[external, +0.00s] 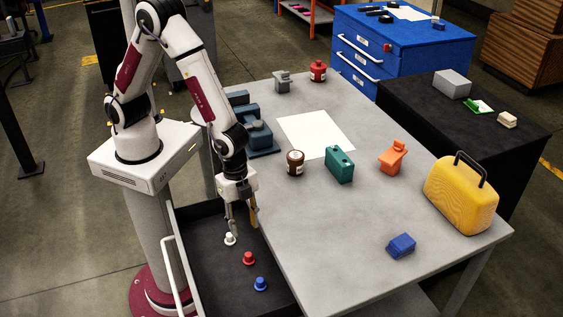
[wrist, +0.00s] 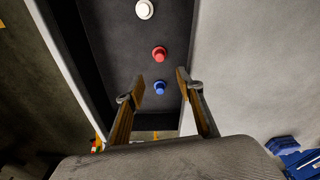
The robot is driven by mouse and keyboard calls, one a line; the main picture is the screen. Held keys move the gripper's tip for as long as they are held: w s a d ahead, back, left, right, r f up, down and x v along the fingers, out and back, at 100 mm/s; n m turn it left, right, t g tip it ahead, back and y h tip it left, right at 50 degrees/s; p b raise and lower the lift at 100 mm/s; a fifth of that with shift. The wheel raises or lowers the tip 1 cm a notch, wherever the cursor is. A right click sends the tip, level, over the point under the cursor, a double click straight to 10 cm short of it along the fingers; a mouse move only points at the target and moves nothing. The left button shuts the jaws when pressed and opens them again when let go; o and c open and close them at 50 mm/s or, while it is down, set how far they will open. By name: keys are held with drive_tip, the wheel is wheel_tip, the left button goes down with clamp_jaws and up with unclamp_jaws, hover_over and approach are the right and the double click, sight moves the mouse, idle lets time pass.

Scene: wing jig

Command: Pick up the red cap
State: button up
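The red cap (external: 249,259) stands on the dark tray (external: 205,268) beside the grey table, between a white cap (external: 230,239) and a blue cap (external: 261,284). In the wrist view the red cap (wrist: 159,53) lies beyond the fingertips, with the blue cap (wrist: 160,88) nearer and the white cap (wrist: 144,9) farther. My gripper (external: 241,230) is open and empty above the tray, close to the white cap in the external view. In the wrist view its two fingers (wrist: 160,77) are spread apart. Nothing is between them in contact.
The grey table (external: 330,230) borders the tray, its edge close to my gripper. On it stand a brown jar (external: 295,163), a teal block (external: 339,164), an orange part (external: 392,156), a blue block (external: 401,246) and a yellow case (external: 462,195). A white handle rail (external: 172,275) runs along the tray's left side.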

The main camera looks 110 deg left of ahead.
hover_over(248, 254)
drive_tip(key=f, duration=0.5)
drive_tip(key=shift+s+a+f, duration=0.15)
drive_tip(key=shift+s+a, duration=0.15)
drive_tip(key=shift+s, duration=0.1)
drive_tip(key=shift+w+f, duration=0.1)
drive_tip(key=shift+f, duration=0.5)
drive_tip(key=shift+w+d+f, duration=0.15)
drive_tip(key=shift+f, duration=1.3)
drive_tip(key=shift+w+d+f, duration=0.1)
drive_tip(key=shift+w+f, duration=0.05)
drive_tip(key=shift+f, duration=1.3)
drive_tip(key=c, duration=0.9)
